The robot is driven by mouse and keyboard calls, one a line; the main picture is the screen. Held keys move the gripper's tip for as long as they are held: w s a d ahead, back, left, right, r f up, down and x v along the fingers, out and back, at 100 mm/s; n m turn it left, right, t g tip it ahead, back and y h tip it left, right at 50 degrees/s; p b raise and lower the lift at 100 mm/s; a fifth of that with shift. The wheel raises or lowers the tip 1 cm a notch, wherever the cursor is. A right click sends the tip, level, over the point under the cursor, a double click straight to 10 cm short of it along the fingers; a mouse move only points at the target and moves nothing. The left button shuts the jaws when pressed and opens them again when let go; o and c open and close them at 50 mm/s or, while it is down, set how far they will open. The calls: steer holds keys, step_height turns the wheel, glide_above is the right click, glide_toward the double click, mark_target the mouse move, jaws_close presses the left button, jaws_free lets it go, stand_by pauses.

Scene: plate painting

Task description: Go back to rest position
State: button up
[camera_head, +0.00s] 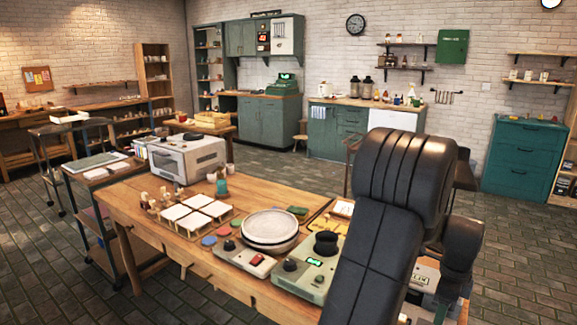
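My dark, padded-looking arm fills the right foreground, bent at a thick joint near the top. My gripper is not visible, so its opening and anything in it cannot be told. White plates (270,224) sit stacked on a round base at the front right of the wooden table (120,205). The arm stands to the right of the plates, and in the picture it covers the table's right end.
A tray of white square tiles (181,214), a small oven (188,158), a teal cup (222,186) and a control box with a black knob (326,243) are on the table. A cart (92,170) stands left.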

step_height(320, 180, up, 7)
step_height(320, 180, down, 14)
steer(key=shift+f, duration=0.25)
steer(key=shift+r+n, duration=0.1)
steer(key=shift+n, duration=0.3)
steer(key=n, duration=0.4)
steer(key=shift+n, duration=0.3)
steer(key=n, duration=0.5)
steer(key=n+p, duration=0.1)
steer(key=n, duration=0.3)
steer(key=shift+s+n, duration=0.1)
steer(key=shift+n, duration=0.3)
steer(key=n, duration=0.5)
steer(key=shift+p, duration=0.3)
